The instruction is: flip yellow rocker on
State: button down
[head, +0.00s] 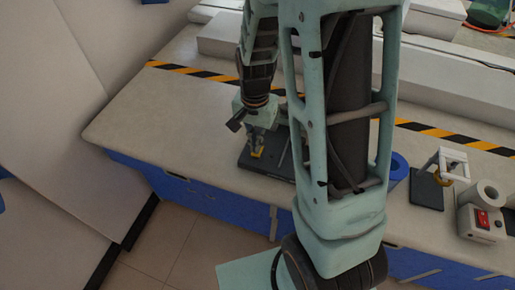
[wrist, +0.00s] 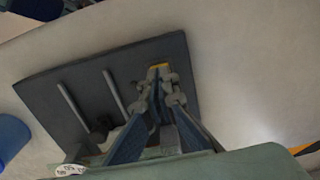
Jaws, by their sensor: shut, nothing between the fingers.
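A dark grey panel (head: 284,172) lies on the counter behind my arm in the head view. It fills much of the wrist view (wrist: 60,82), where two slots or bars show on it. The yellow rocker (head: 257,153) is a small patch at my fingertips; in the wrist view (wrist: 158,66) it shows just beyond them near the panel's edge. My gripper (head: 255,147) points down over it, shut and empty; its tips show in the wrist view (wrist: 163,88). The fingers cover part of the rocker. I cannot tell its tilt or whether they touch it.
A grey box with a red switch (head: 482,219) stands at the right, by a dark stand with a white frame (head: 453,163) and a blue roll (head: 399,168). Striped tape (head: 200,73) crosses the counter behind. The counter left of the panel is clear.

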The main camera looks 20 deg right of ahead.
jog(key=shift+f+b, duration=0.9)
jog(key=shift+f, duration=0.25)
dwell(0.8)
jog(key=shift+r+p, duration=2.9)
jog(key=shift+r, duration=0.7)
